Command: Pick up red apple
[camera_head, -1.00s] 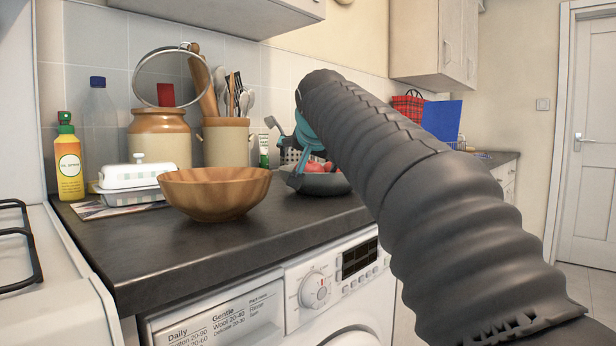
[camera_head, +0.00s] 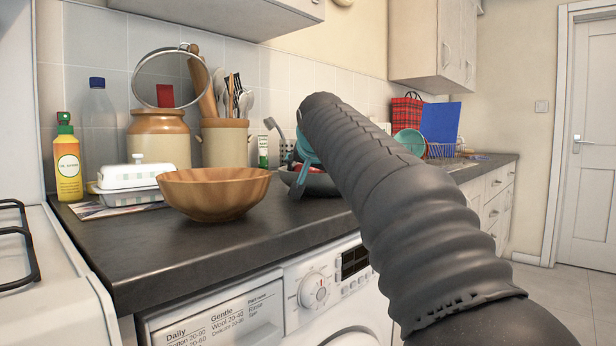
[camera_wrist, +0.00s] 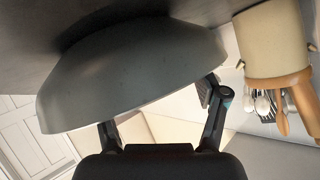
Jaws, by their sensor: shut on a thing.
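The dark grey bowl (camera_head: 318,186) stands on the counter behind the wooden bowl. A little red fruit (camera_head: 319,169) shows above its rim, mostly covered by my arm; which apple it is, I cannot tell. My gripper (camera_head: 302,162) is down at the bowl, its teal and grey parts partly hidden by my arm. In the wrist view the grey bowl's outside (camera_wrist: 130,75) fills much of the picture. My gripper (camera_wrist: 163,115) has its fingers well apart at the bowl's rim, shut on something. The bowl wall hides what is between them, taken as the red apple.
The wooden bowl (camera_head: 214,193) stands close to the left of the grey bowl. Utensil pot (camera_head: 225,143), brown jar (camera_head: 160,135) and white butter dish (camera_head: 136,176) stand behind. The front counter strip is clear. A wall cupboard (camera_head: 432,40) hangs at the back right.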

